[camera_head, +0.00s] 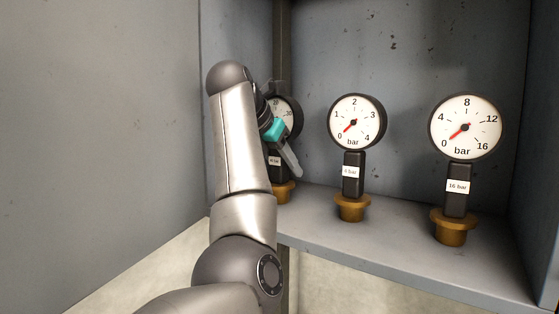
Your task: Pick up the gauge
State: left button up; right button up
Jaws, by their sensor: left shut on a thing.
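Three round dial gauges stand in a row on a grey shelf. The left gauge (291,112) is partly hidden behind my left arm; its white dial shows a 10 and its black stem bears a small label. The middle gauge (354,120) has a dial from 0 to 4 bar. The right gauge (466,127) has a dial from 0 to 16 bar. My left gripper (284,143), with teal and grey parts, is shut at the left gauge, over its dial and stem. Its exact hold on the gauge is hidden. My right gripper is not in view.
Each gauge sits on a brass flanged base, such as the middle one (351,207). The grey shelf (390,238) has a front edge below them. A cabinet wall (110,120) rises at the left, and a back wall stands close behind the gauges.

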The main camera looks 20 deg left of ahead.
pick_arm(q)
grip_shut()
jog(key=shift+r, duration=0.15)
dwell(0.6)
